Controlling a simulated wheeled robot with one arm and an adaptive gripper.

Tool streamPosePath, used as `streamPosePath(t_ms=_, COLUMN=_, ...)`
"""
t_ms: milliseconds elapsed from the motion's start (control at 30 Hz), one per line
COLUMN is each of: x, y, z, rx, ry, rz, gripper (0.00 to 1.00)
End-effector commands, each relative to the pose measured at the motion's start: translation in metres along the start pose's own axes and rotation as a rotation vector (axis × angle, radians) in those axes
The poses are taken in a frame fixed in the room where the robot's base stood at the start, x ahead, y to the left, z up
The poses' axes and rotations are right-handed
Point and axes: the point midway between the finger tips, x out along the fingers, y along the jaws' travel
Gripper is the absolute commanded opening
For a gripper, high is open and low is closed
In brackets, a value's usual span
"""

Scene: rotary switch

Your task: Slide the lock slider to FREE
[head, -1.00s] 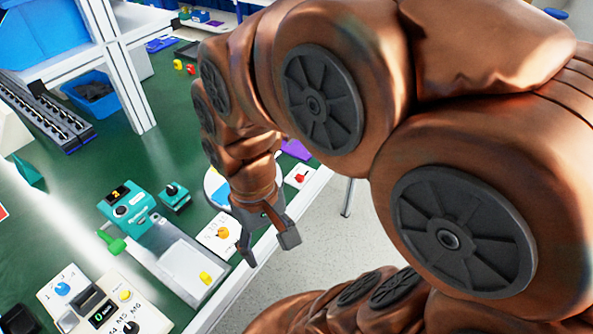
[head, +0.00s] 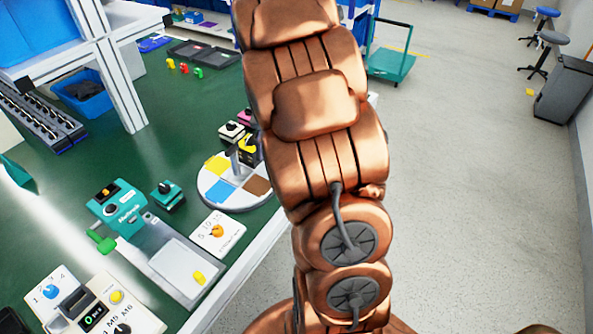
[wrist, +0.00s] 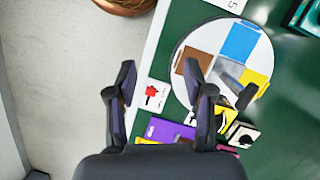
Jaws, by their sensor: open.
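I cannot tell for certain which part is the lock slider, and no FREE marking is readable. A round turntable (head: 207,196) with coloured sectors lies near the table edge, and also shows in the wrist view (wrist: 181,91). A yellow and black piece (head: 248,151) stands at its rim. A red knob on a white plate (wrist: 152,93) shows in the wrist view, seen between the fingers. My gripper (wrist: 158,72) is open and empty, its fingers apart over the table edge, left of the turntable. In the head view my arm hides the gripper.
A purple sheet (wrist: 168,131) lies below the white plate in the wrist view. Open floor (head: 470,180) lies right of the table.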

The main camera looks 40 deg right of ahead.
Motion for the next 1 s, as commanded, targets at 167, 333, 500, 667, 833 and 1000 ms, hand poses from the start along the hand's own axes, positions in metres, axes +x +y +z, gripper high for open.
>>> streamPosePath(t_ms=167, x=0.013, y=0.010, z=-0.054, rx=0.115, ry=-0.030, rz=-0.038, gripper=0.52)
streamPosePath(t_ms=333, x=0.028, y=0.022, z=-0.101, rx=0.211, ry=-0.063, rz=-0.076, gripper=0.52)
streamPosePath(t_ms=500, x=0.042, y=0.035, z=-0.135, rx=0.282, ry=-0.095, rz=-0.113, gripper=0.52)
streamPosePath(t_ms=667, x=0.050, y=0.042, z=-0.152, rx=0.319, ry=-0.112, rz=-0.135, gripper=0.52)
streamPosePath(t_ms=833, x=0.055, y=0.043, z=-0.156, rx=0.328, ry=-0.118, rz=-0.139, gripper=0.52)
streamPosePath(t_ms=1000, x=0.069, y=0.040, z=-0.154, rx=0.327, ry=-0.115, rz=-0.139, gripper=0.52)
